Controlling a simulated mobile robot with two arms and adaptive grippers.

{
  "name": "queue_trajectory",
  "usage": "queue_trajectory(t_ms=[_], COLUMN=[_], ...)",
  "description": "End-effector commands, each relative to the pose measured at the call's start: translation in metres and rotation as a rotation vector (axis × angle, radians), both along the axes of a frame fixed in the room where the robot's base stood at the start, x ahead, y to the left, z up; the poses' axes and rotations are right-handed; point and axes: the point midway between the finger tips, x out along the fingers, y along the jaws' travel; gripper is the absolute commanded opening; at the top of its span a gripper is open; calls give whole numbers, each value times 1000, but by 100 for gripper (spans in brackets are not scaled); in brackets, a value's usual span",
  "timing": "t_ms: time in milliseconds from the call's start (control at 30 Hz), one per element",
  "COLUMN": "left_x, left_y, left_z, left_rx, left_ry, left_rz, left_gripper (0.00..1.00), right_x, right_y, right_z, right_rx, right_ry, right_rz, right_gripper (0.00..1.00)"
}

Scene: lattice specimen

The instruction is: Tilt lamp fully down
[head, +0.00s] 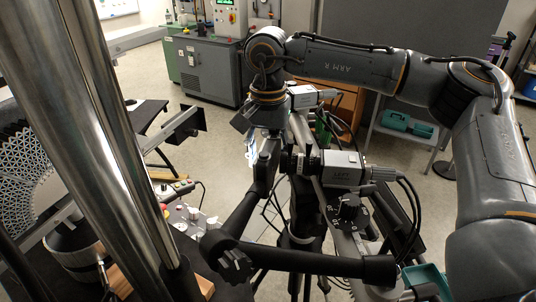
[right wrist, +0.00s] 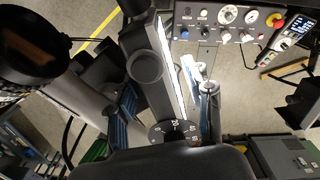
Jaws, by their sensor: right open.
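The lamp (right wrist: 168,60) shows in the right wrist view as a dark bar with a bright lit strip along its right edge. A round dark knob (right wrist: 145,66) is on its side, and a dial with a number scale (right wrist: 174,130) is at its lower end. In the head view a pale strip (head: 251,150) shows below my right wrist; I cannot tell surely that it is the lamp. My right gripper (head: 258,132) is open, pointing down close to this spot. Its fingertips are mostly hidden, and contact cannot be told. My left gripper is not in view.
A camera (head: 343,168) on a black tripod stands right of my right gripper. A thick black handle (head: 330,265) crosses in front. A patterned lattice specimen (head: 25,170) is at the left behind metal columns (head: 95,110). A control panel (right wrist: 225,24) lies beyond the lamp.

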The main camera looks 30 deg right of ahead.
Motion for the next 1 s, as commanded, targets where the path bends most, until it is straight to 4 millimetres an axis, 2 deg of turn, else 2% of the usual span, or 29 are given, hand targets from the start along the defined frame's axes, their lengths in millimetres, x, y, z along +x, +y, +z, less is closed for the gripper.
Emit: queue_trajectory(t_ms=[33, 200, 300, 467, 667, 767, 1000], left_x=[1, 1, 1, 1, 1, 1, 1], left_y=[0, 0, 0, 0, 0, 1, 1], left_z=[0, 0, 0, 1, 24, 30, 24], left_rx=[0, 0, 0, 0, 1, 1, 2], left_ry=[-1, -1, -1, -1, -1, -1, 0], left_rz=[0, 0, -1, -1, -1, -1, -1], left_gripper=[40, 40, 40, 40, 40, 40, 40], right_x=[0, 0, 0, 0, 2, 3, 4], right_y=[0, 0, 0, 0, 3, 5, 5], right_z=[0, 0, 0, 1, 6, 3, 0], right_rx=[0, 0, 0, -2, -82, -162, -228], right_ry=[0, 0, 0, 2, 74, 145, 201], right_rz=[0, 0, 0, 0, 1, 1, -1], right_gripper=[51, 16, 0, 0, 0, 0, 0])
